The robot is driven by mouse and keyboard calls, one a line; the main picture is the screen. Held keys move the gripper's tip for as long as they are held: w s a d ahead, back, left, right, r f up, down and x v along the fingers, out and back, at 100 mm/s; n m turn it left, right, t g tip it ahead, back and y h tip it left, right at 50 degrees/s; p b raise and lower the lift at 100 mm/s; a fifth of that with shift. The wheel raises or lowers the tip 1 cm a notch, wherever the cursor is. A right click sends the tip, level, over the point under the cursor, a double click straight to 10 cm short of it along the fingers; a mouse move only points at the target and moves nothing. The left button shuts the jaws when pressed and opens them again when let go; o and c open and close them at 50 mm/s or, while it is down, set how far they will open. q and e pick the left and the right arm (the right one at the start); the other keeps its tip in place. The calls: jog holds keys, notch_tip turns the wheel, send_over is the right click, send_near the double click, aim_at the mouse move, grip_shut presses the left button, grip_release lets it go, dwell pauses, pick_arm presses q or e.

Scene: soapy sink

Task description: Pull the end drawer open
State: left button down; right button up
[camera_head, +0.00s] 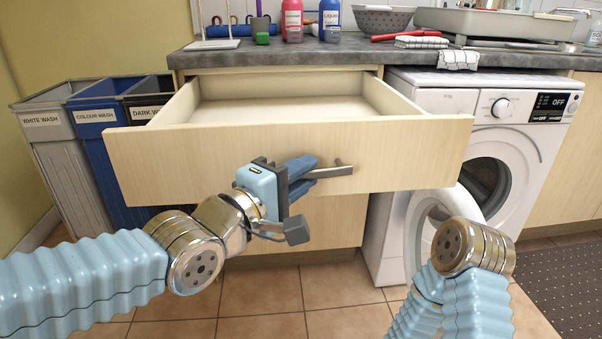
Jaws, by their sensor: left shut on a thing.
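The end drawer (400,150) has a pale wood front and stands well out from the cabinet under the counter. Its inside (280,108) shows and looks empty. A metal bar handle (341,170) sits on the middle of its front. My left gripper (310,170) is at the handle, its blue fingers shut on it; they hide the handle's left part. My right arm (460,265) comes up at the lower right, in front of the washing machine, and its gripper does not show.
A white washing machine (430,100) with its round door ajar stands right of the drawer. Laundry bins (62,150) stand at the left. Bottles (292,20), a colander (384,20) and cloths (421,42) are on the grey counter. The tiled floor (262,290) in front is clear.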

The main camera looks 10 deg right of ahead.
pick_arm(q)
jog(key=shift+f, duration=0.1)
jog(key=c, duration=1.1)
grip_release()
jog(key=p+v, duration=0.3)
jog(key=v, duration=1)
jog(key=shift+s+a, duration=0.25)
jog(key=shift+a, duration=0.05)
jog(key=shift+w, duration=0.1)
